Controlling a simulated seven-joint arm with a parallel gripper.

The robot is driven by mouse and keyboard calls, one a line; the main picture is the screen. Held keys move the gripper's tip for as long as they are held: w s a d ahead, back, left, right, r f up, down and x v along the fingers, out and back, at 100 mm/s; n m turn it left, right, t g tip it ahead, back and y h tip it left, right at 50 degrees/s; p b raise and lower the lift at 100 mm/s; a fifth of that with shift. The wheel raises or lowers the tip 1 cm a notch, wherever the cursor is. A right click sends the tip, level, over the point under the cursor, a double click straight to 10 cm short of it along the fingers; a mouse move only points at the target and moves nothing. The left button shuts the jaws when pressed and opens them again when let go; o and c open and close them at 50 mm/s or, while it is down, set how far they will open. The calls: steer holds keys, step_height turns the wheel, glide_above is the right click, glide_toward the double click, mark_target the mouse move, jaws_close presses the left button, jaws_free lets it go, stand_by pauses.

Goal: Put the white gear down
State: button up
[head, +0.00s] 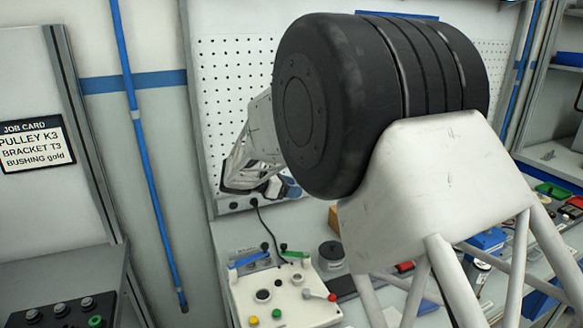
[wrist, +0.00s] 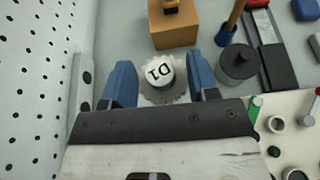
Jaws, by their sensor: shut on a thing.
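The white gear (wrist: 161,72) is between the two blue fingers of my gripper (wrist: 163,88) in the wrist view. It has a round white hub marked D1 and a toothed rim. My gripper is shut on it. I cannot tell whether the gear's underside touches the grey worktop or hangs just above it. In the head view my gripper is small, far off in front of the pegboard and partly hidden behind my own arm, and the gear cannot be made out there.
A wooden block (wrist: 174,36) stands just beyond the gear, and a dark round weight-like piece (wrist: 237,64) stands to its right. A cream control panel (head: 283,296) with levers and buttons lies nearby. The pegboard (wrist: 38,80) rises close on the left.

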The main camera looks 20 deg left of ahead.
glide_above(291, 240)
step_height(291, 240, down, 10)
steer(key=shift+d+f, duration=0.1)
steer(key=shift+f, duration=0.05)
stand_by(0.4)
steer(key=shift+f, duration=3.2)
steer(key=shift+f, duration=0.6)
steer(key=o, duration=1)
steer(key=shift+r, duration=0.1)
step_height(291, 240, up, 30)
